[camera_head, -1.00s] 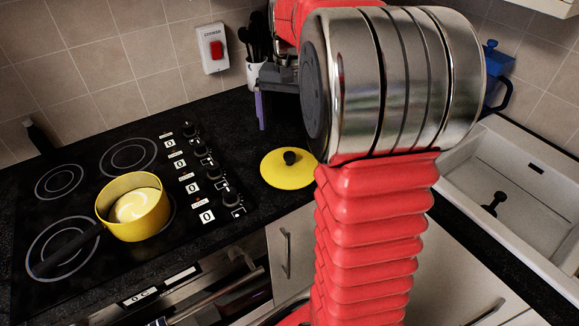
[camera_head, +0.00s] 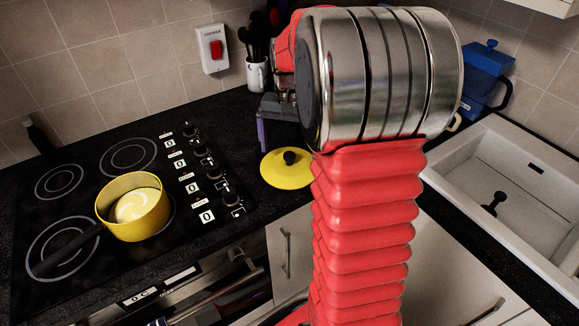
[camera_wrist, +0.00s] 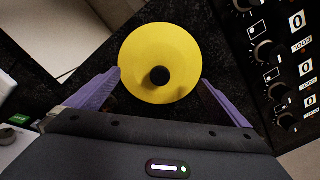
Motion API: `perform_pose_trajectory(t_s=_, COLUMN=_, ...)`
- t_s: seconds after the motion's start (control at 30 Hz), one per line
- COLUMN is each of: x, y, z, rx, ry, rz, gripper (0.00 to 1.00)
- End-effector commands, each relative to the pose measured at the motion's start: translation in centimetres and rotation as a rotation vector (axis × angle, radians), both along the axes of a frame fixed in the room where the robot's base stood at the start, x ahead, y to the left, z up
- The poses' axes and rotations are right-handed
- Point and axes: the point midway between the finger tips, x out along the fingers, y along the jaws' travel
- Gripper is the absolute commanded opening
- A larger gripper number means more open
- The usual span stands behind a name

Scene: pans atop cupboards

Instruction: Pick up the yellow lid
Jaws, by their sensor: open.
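The yellow lid (camera_head: 288,167) lies flat on the dark worktop, right of the hob, with a round black knob on top. In the wrist view the lid (camera_wrist: 160,45) is ahead of my gripper (camera_wrist: 161,88), with its black knob (camera_wrist: 159,76) between the two purple fingers. My gripper is open and empty; the fingers flank the near part of the lid. In the head view my gripper (camera_head: 262,130) is above and behind the lid, partly hidden by my arm.
A yellow pan (camera_head: 134,213) with white contents stands on the black hob (camera_head: 85,262), left of the lid. A mug of utensils (camera_head: 257,74) stands near the wall. A blue container (camera_head: 484,75) stands by the white sink (camera_head: 520,190). The hob knobs (camera_wrist: 279,88) are close on the right.

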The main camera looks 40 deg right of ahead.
Motion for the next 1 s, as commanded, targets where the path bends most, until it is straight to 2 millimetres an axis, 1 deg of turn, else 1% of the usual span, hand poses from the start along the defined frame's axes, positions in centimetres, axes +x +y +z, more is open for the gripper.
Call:
perform_pose_trajectory(t_s=0.2, x=-0.1, y=0.1, z=-3.0, rx=0.001, ry=0.002, rz=0.0, gripper=1.0)
perform_pose_trajectory(t_s=0.3, x=-0.1, y=0.1, z=-3.8, rx=0.001, ry=0.001, rz=0.0, gripper=1.0)
perform_pose_trajectory(t_s=0.4, x=-0.1, y=0.1, z=-4.0, rx=0.0, ry=0.0, rz=-0.001, gripper=1.0)
perform_pose_trajectory(t_s=0.87, x=-0.1, y=0.0, z=-4.0, rx=-0.001, ry=-0.001, rz=-0.001, gripper=1.0)
perform_pose_trajectory(t_s=1.0, x=-0.1, y=0.0, z=-4.0, rx=-0.001, ry=-0.001, rz=-0.001, gripper=0.92)
